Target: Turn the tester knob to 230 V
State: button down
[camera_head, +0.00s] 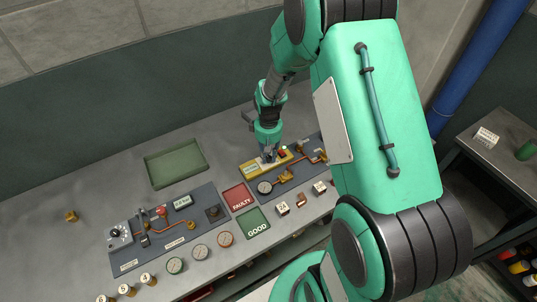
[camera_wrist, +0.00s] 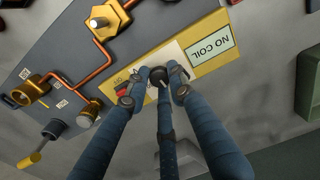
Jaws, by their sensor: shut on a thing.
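The tester is a yellow box; its left end shows in the head view (camera_head: 250,170) and its face in the wrist view (camera_wrist: 207,68). Its display (camera_wrist: 223,47) reads NO COIL. The black tester knob (camera_wrist: 158,74) sits on a pale panel beside the display. My gripper (camera_wrist: 155,84) is shut on the knob, with fingers on both sides of it. In the head view, my gripper (camera_head: 268,158) comes down onto the tester and hides the knob. The voltage marks around the knob are too small and covered to read.
A board with copper pipes and a gauge (camera_head: 265,187) lies in front of the tester. A green tray (camera_head: 150,180) stands further left. Several gauges and valves stand along the front edge.

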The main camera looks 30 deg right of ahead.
aim_at(269, 157)
jog(key=m+p, duration=0.1)
jog(key=m, duration=0.4)
jog(key=m+p, duration=0.1)
jog(key=m, duration=0.5)
jog(key=shift+m, duration=0.3)
jog(key=c, duration=1.5)
grip_release()
jog(key=shift+r, duration=0.15)
notch_tip(269, 157, up, 12)
jog(key=shift+f, duration=0.15)
